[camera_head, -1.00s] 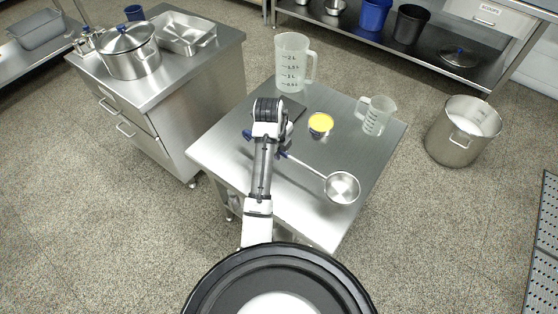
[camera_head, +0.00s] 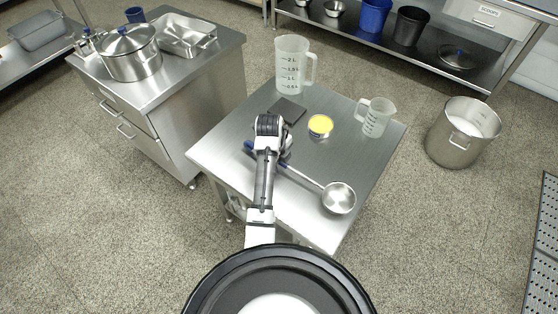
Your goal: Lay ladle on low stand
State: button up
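The ladle has a round steel bowl (camera_head: 338,198) and a long thin handle with a blue grip. It is over the near part of the steel-topped low stand (camera_head: 222,152). The handle runs up and left behind my arm, and its blue end shows to the left of the arm. My gripper (camera_head: 268,152) is at the blue grip, over the stand's left half. The fingers are hidden by my own wrist, but the ladle moves along with the arm, so it is held. I cannot tell whether the bowl touches the top.
On the stand are a tall clear jug (camera_head: 292,66), a dark flat plate (camera_head: 287,111), a yellow-topped tin (camera_head: 320,126) and a smaller jug (camera_head: 375,118). A cabinet with a lidded pot (camera_head: 130,52) stands left. A large pot (camera_head: 462,132) is on the floor right.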

notch_tip(320, 180, up, 12)
jog(key=s+a+p, duration=0.1)
jog(key=p, duration=0.3)
jog(key=shift+s+a+r, duration=0.15)
jog(key=shift+s+a, duration=0.05)
jog(key=shift+s, duration=0.2)
